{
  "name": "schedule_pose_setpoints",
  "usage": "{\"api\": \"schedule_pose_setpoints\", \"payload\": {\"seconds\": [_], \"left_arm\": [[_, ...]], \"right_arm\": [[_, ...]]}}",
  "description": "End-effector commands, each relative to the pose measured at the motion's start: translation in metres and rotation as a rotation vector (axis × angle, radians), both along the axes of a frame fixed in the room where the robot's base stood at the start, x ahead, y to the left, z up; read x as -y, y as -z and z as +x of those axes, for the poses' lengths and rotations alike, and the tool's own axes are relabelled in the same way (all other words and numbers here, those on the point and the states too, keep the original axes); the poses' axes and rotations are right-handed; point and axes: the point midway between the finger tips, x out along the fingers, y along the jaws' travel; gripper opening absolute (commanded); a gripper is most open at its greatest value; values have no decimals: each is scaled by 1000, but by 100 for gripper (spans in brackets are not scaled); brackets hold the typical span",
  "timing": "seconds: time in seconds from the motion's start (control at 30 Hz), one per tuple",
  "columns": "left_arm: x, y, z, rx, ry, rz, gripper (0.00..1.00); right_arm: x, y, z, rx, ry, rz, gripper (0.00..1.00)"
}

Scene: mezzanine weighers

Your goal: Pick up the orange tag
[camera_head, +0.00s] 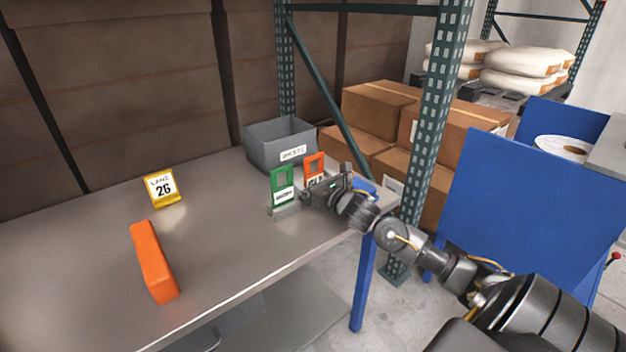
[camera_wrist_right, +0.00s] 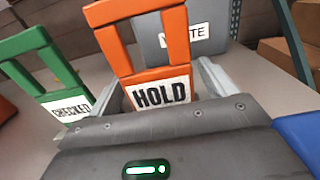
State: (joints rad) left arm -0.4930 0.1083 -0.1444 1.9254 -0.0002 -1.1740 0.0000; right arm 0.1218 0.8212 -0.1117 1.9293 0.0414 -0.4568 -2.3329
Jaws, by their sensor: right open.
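The orange tag (camera_head: 314,165) stands upright near the right end of the table, partly hidden by my right gripper in the head view. In the right wrist view the orange tag (camera_wrist_right: 150,45) has a looped top and a white label reading HOLD. My right gripper (camera_head: 312,190) is open, with its fingers (camera_wrist_right: 160,85) on either side of the tag's lower part; I cannot tell whether they touch it. A green tag (camera_head: 283,186) stands in a grey base just left of it; its label reads CHECKED in the wrist view (camera_wrist_right: 35,75). My left gripper is not in view.
A grey WASTE bin (camera_head: 265,150) stands behind the tags. A yellow LANE 26 sign (camera_head: 163,189) and an orange block (camera_head: 152,262) are on the table (camera_head: 215,245) to the left. A green rack post (camera_head: 437,110) rises beyond the table's right end. The middle of the table is clear.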

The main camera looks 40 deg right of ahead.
Motion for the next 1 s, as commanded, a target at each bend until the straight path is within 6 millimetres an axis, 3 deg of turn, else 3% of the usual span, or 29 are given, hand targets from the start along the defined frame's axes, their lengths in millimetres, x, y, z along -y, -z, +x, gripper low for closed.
{"api": "schedule_pose_setpoints", "payload": {"seconds": [0.17, 0.53, 0.8, 1.0], "left_arm": [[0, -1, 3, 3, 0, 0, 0], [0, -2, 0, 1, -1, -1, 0], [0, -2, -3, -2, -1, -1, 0], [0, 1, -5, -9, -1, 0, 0]], "right_arm": [[0, 0, 0, -1, 0, 0, 84], [0, 0, 0, 0, 0, 0, 36], [0, -4, 0, 1, -1, 0, 35], [0, -36, 0, 5, -1, -3, 35]]}}
